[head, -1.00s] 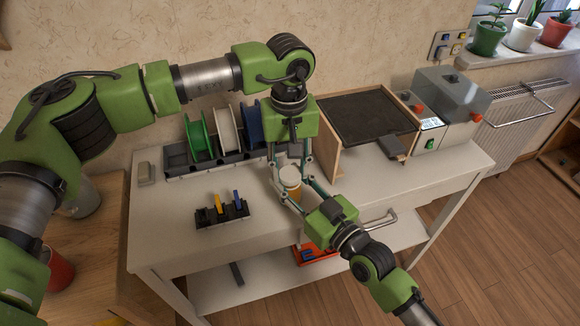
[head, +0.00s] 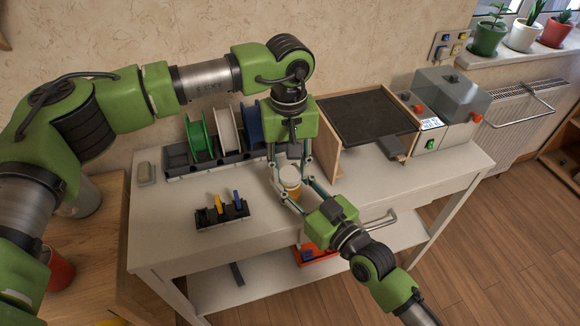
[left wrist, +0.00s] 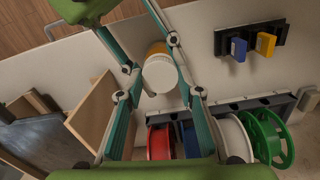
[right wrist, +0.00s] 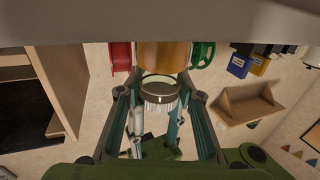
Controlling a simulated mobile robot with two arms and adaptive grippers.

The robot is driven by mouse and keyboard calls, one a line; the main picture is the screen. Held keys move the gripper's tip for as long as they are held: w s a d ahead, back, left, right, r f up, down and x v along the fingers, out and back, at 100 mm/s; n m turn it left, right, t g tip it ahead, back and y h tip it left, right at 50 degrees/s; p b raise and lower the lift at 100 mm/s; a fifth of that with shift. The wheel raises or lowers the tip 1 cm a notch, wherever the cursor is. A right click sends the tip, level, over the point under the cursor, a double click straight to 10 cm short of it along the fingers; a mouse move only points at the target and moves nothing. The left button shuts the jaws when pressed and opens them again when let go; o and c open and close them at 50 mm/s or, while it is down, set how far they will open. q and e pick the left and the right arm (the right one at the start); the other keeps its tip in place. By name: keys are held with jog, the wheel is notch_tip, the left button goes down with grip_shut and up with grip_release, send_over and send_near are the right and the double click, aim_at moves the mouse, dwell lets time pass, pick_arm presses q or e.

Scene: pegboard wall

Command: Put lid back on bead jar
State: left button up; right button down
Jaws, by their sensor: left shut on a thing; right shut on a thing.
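The bead jar (head: 294,194) has an orange-amber body and stands out over the front part of the table. Its white lid (head: 290,173) is at the top of the jar, between the tips of my left gripper (head: 289,178), which comes from above and is shut on it. My right gripper (head: 297,203) comes from the front right and is shut around the jar body. The ribbed lid (right wrist: 158,98) and jar (right wrist: 165,55) line up closely in the right wrist view. The left wrist view shows the lid's round face (left wrist: 160,75).
A spool rack (head: 215,160) with green, white and blue spools stands behind on the left. A black holder (head: 222,215) with coloured pieces is left of the jar. A wooden-sided box (head: 365,120) and a grey machine (head: 440,110) stand to the right.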

pick_arm(q)
jog(key=shift+s+a+f, duration=0.1)
jog(key=shift+f, duration=0.35)
jog(key=shift+s+a+f, duration=0.1)
jog(key=shift+f, duration=0.35)
jog(key=o, duration=0.6)
jog(key=shift+c, duration=0.2)
jog(key=shift+o, duration=0.4)
jog(key=shift+d+f, duration=0.1)
jog(key=shift+d, duration=0.05)
jog(key=shift+o, duration=0.3)
jog(key=shift+o, duration=0.4)
